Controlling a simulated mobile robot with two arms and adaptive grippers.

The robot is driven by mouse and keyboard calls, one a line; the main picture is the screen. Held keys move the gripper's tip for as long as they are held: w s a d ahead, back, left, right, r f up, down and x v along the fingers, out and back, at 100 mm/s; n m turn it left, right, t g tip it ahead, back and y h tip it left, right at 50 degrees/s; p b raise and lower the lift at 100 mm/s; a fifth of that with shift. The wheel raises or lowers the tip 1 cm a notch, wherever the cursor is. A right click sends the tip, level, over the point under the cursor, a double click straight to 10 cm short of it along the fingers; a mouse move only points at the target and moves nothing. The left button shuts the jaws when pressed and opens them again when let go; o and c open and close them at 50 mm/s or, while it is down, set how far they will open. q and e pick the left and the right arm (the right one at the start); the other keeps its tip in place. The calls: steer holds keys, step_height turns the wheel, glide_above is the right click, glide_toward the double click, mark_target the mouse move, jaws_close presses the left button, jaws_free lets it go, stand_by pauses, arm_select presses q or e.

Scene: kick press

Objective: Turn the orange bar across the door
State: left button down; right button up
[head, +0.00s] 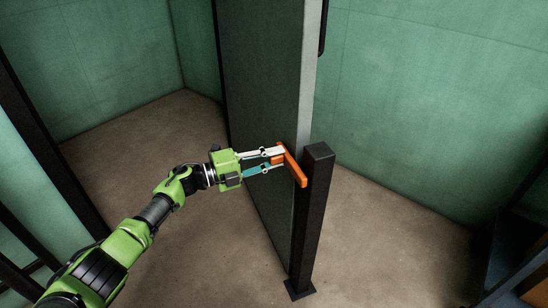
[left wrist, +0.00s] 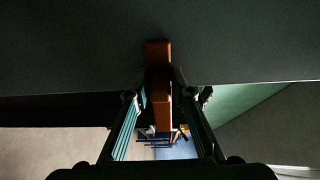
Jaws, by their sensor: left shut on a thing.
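The orange bar (head: 293,168) is at the edge of the tall dark door (head: 260,70), beside the top of a black post (head: 317,200). In the head view it slants from upper left to lower right, its lower end near the post. I cannot tell whether it touches the post. My left gripper (head: 272,160) comes in from the left and is shut on the orange bar. My right gripper is not in view.
Green walls (head: 420,90) stand behind and to the right. The brown floor (head: 160,230) is clear around the door and the post's foot. A dark frame (head: 45,150) stands at the left, and dark blue-black structure (head: 515,245) at the lower right.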

arm_select(q)
steer(key=c, duration=1.9)
jaws_free()
steer(key=shift+f, duration=0.2)
steer(key=shift+r, duration=0.1)
steer(key=v, duration=1.2)
steer(key=shift+s, duration=0.1)
